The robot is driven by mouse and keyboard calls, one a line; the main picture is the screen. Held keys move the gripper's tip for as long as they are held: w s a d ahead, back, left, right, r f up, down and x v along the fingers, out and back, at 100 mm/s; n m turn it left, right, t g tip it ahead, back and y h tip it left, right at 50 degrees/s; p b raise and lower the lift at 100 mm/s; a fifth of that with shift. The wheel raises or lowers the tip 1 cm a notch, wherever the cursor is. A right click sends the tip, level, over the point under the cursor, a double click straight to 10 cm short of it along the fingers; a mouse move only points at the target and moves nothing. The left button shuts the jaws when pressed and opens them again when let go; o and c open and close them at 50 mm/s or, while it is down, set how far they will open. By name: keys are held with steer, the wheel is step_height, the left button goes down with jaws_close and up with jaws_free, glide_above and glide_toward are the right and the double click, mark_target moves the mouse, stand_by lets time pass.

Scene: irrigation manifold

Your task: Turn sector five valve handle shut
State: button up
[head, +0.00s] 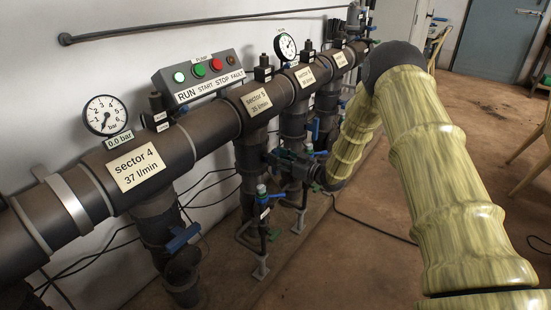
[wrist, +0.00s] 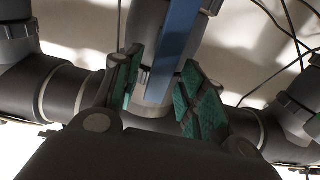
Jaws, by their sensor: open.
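The pipe section labelled sector 5 (head: 257,101) runs along the wall manifold, with its grey drop pipe (head: 250,150) below. My gripper (head: 270,157) is beside this drop pipe in the head view, and hides part of it. In the wrist view my gripper (wrist: 165,88) is open, with green pads on both fingers. A blue valve handle (wrist: 178,40) stands between and beyond the fingers, against a grey pipe body. Gaps show beside the handle, so I see no grip on it. The handle's far end is out of the wrist view, and I cannot make out this handle in the head view.
The sector 4 pipe (head: 136,167) is at left, with its blue handle (head: 183,238) below. A small blue-handled tap (head: 264,191) stands under my gripper. A control box (head: 200,77) and gauges hang above. Floor at right is open, with chairs beyond.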

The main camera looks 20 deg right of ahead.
steer(key=shift+x, duration=0.8)
jaws_close()
